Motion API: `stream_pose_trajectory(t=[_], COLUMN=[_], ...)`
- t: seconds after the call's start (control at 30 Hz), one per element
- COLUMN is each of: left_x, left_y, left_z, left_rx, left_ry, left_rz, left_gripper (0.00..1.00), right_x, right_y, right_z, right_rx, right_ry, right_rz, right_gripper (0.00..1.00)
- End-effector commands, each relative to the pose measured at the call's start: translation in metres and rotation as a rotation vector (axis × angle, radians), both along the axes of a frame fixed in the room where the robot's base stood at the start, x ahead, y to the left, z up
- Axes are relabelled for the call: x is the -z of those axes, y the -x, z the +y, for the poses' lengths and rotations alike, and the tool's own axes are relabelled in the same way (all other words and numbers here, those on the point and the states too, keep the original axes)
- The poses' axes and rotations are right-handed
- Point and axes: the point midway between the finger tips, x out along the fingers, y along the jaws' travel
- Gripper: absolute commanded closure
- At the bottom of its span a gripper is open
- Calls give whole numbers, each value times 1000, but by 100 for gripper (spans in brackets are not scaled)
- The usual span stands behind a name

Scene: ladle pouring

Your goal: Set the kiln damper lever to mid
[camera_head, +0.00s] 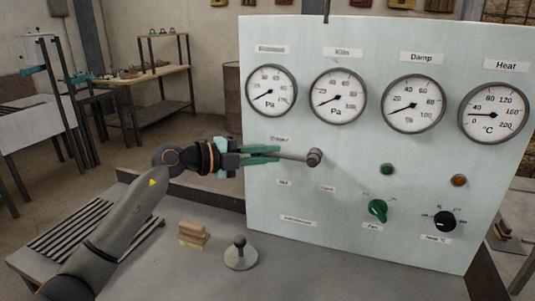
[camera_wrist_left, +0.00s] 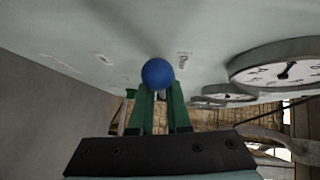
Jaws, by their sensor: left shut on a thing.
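The damper lever (camera_head: 294,156) is a grey rod on a round hub (camera_head: 314,157) at the left of the pale panel. It points left, nearly level, between a small label (camera_head: 280,139) above and another (camera_head: 284,182) below, both too small to read surely. My left gripper (camera_head: 270,154) comes in from the left with its green fingers shut on the lever. In the left wrist view, a blue knob (camera_wrist_left: 157,73) shows at the fingertips (camera_wrist_left: 162,92); in the head view I cannot make it out. My right gripper is not in view.
The panel (camera_head: 350,230) carries several dials above, a green knob (camera_head: 377,210) and a black knob (camera_head: 444,221) at lower right. A wooden block (camera_head: 193,235) and a grey stand with a dark knob (camera_head: 240,256) sit on the bench below my left arm.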

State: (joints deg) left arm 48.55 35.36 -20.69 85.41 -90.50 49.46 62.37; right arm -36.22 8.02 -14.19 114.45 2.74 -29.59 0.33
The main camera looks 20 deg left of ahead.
Motion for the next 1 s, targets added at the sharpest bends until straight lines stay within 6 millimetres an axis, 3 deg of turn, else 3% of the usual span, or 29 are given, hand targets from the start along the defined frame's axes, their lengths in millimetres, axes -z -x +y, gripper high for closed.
stream_pose_trajectory(t=[0.47,1.0], left_x=[3,46], left_y=[-3,-2], left_z=[6,-3], left_rx=[-17,-16], left_ry=[34,418], left_rz=[-2,16], left_gripper=[100,100], right_x=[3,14], right_y=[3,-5], right_z=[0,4], right_rx=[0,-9], right_ry=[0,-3], right_rz=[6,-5], right_gripper=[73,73])
